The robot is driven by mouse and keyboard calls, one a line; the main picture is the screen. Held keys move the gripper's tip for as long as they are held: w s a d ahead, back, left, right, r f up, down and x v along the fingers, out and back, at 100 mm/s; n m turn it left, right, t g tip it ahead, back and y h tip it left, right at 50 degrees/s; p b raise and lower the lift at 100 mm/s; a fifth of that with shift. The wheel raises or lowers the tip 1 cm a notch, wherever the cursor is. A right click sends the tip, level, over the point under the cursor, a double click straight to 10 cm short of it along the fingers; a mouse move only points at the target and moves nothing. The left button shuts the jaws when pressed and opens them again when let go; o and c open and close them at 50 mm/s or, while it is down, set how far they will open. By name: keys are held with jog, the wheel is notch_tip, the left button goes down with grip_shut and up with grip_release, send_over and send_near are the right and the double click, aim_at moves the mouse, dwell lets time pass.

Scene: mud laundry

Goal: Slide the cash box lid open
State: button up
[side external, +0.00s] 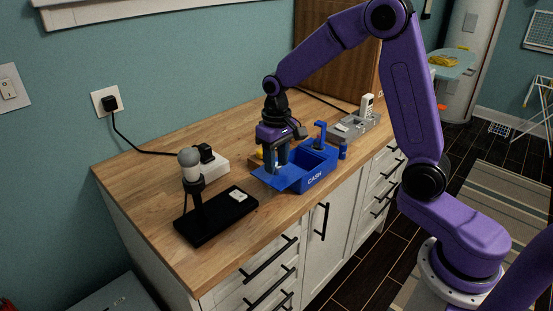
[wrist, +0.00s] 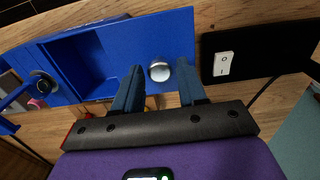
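The blue cash box (side external: 318,178) sits on the wooden counter, with "CASH" on its front. Its flat blue lid (side external: 272,178) sticks out to the left, and the open inside of the box shows to the right of it. In the wrist view the lid (wrist: 180,32) carries a round silver knob (wrist: 160,71), and the open compartment (wrist: 88,62) lies to its left. My gripper (side external: 276,166) points down over the lid. In the wrist view its two blue fingers (wrist: 160,66) stand apart on either side of the knob, with visible gaps.
A black base (side external: 222,222) with a white switch and a grey-headed stand (side external: 190,157) are left of the lid. A white power strip (side external: 212,165) lies behind. A grey tray (side external: 360,127) is to the right. The counter's front edge is close to the box.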

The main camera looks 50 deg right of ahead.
aim_at(277, 165)
jog(key=shift+r, duration=0.1)
jog(key=shift+r, duration=2.9)
jog(key=s+a+n, duration=0.1)
jog(key=s+n, duration=0.5)
jog(key=s, duration=0.9)
jog(key=s+a+f+n, duration=0.1)
jog(key=s+n, duration=0.5)
jog(key=s, duration=0.9)
jog(key=shift+a+f+n, duration=0.2)
jog(key=shift+a+n, duration=0.1)
